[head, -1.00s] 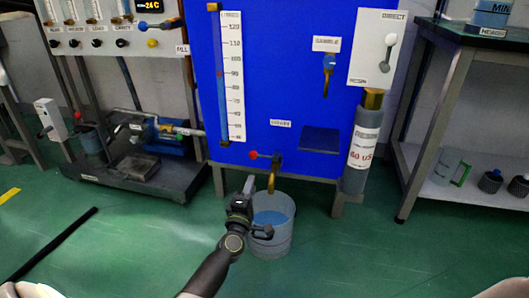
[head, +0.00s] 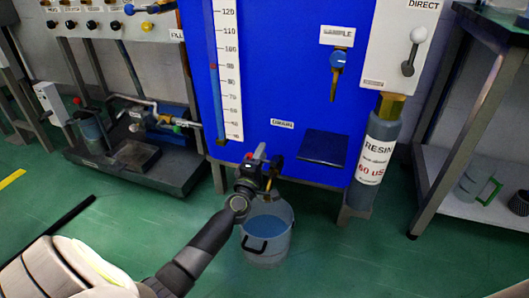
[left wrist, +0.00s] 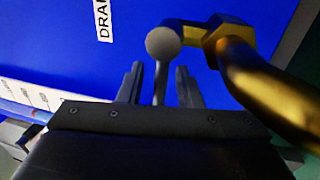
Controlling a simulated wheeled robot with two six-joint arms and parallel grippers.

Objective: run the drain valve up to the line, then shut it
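The drain valve (head: 272,165) is a small brass tap with a lever, under the DRAIN label on the blue tank. My left gripper (head: 259,162) is at it and hides much of it. In the left wrist view, my open left gripper (left wrist: 158,85) has its fingers on either side of the grey valve lever (left wrist: 162,80), with gaps visible. The lever's round end (left wrist: 163,43) and the brass spout (left wrist: 265,85) show there. A grey bucket (head: 267,250) holding blue water stands below. The tank's level scale (head: 229,70) has a red mark beside it. My right gripper is out of view.
A resin cylinder (head: 377,150) and a small dark shelf (head: 323,147) are right of the valve. The sample tap (head: 337,70) is above. A pump skid (head: 135,160) stands at left and a bench (head: 470,130) at right.

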